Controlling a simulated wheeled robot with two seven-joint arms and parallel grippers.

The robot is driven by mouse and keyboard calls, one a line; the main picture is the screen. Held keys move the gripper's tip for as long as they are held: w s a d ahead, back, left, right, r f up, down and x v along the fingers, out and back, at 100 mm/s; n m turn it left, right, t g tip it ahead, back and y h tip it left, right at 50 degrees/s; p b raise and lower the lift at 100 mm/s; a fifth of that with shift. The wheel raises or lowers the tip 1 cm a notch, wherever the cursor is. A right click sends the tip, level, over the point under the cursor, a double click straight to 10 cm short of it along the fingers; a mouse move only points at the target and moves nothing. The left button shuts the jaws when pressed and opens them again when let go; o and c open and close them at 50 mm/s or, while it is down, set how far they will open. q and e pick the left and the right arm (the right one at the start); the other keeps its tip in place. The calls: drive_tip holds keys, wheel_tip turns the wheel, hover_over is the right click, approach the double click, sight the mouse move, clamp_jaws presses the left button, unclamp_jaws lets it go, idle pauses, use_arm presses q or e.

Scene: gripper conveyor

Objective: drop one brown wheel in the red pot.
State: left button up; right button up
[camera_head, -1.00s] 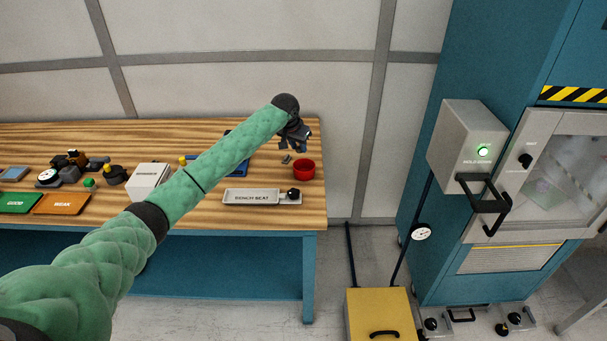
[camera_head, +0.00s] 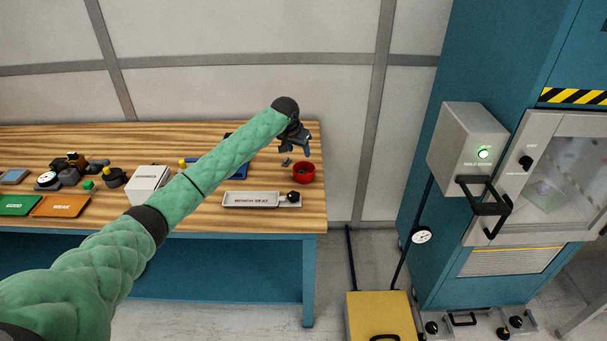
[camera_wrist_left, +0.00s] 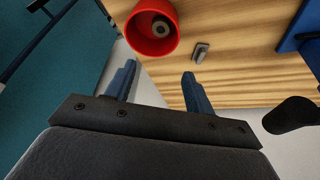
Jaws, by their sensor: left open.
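The red pot (camera_head: 304,177) stands near the right end of the wooden bench. In the left wrist view the pot (camera_wrist_left: 136,38) shows from above, with a round, dark brownish wheel (camera_wrist_left: 161,28) with a hole lying inside it. My left gripper (camera_head: 295,151) is above the bench, just behind and over the pot. In the wrist view its two blue fingers (camera_wrist_left: 160,76) are spread apart with nothing between them. My right gripper is in no view.
A small grey piece (camera_wrist_left: 201,52) lies on the bench beside the pot. The bench seat tray (camera_head: 250,199) with a black knob is in front. A white box (camera_head: 147,182), green tray (camera_head: 15,205) and orange tray (camera_head: 60,206) lie to the left. A teal machine stands right.

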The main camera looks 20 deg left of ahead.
use_arm(q)
drive_tip(key=b+v, duration=0.2)
drive_tip(key=v, duration=0.5)
drive_tip(key=shift+s+r, duration=0.2)
drive_tip(key=shift+r, duration=0.05)
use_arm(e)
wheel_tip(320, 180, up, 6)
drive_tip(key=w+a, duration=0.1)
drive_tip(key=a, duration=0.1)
use_arm(q)
drive_tip(key=shift+a, duration=0.1)
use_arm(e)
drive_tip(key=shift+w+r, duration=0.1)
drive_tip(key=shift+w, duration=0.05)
